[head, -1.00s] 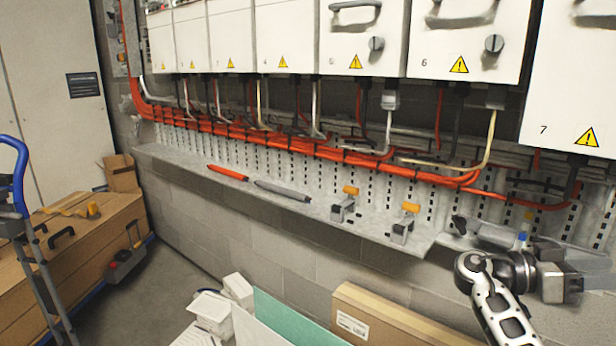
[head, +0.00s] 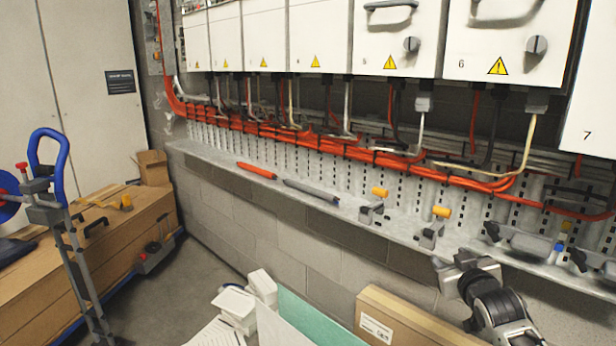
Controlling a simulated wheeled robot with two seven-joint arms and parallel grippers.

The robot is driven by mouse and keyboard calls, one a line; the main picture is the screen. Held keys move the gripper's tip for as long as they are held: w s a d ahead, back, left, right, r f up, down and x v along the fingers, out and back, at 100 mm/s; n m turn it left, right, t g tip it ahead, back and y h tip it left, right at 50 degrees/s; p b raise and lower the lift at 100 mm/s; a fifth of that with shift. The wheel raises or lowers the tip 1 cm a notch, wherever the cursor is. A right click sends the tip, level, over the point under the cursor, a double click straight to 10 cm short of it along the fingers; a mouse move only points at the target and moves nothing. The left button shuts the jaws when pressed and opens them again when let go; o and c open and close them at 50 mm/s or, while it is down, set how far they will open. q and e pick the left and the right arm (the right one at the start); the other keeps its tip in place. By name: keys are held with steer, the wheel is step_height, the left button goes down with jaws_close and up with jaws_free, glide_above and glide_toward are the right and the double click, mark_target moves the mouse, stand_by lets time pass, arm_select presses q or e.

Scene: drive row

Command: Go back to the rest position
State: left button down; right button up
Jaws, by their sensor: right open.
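My right gripper (head: 456,270) is at the lower right, just in front of the shelf edge, with my grey and black wrist behind it. It is open, and I see nothing held in it. The wrist hides part of the gripper and of the wall below the shelf. My left gripper is out of view.
White numbered cabinets (head: 405,40) hang above. Boxes (head: 415,322) stand below; a blue-handled trolley (head: 62,215) is at left.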

steer(key=s+a+f+g+y, duration=0.1)
steer(key=s+a+f+y, duration=0.1)
steer(key=s+a+f, duration=0.6)
steer(key=s+a+f+g+y, duration=0.1)
steer(key=s+a+f+g, duration=0.15)
steer(key=s+f, duration=0.6)
steer(key=s+a+y, duration=0.1)
steer(key=s+a, duration=0.2)
steer(key=s, duration=0.6)
steer(key=s+a+g, duration=0.1)
steer(key=s+a, duration=0.3)
steer(key=s, duration=0.5)
steer(key=shift+s+a+f+y, duration=0.3)
steer(key=shift+s+y, duration=0.1)
steer(key=shift+g, duration=0.25)
